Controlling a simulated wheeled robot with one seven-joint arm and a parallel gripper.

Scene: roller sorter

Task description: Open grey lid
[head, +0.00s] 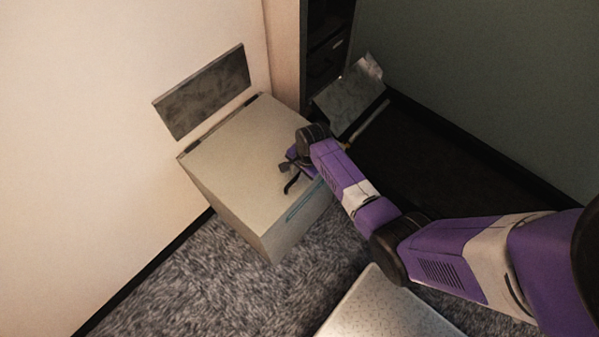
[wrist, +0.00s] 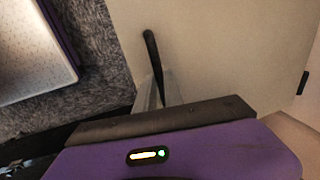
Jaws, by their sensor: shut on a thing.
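A pale grey-beige box (head: 285,240) stands on the carpet in the corner by the wall. Its flat pale lid (head: 235,150) looks down and level; its surface also fills much of the wrist view (wrist: 225,50). My gripper (head: 292,178) is at the lid's right side, close to its edge.
A dark grey panel (head: 203,92) is at the wall behind the box. Another grey panel (head: 348,95) leans in the corner to the right, near a thin pale stick (head: 367,123). Carpet (head: 190,285) is open in front of the box. A dark green wall (head: 490,80) bounds the right.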

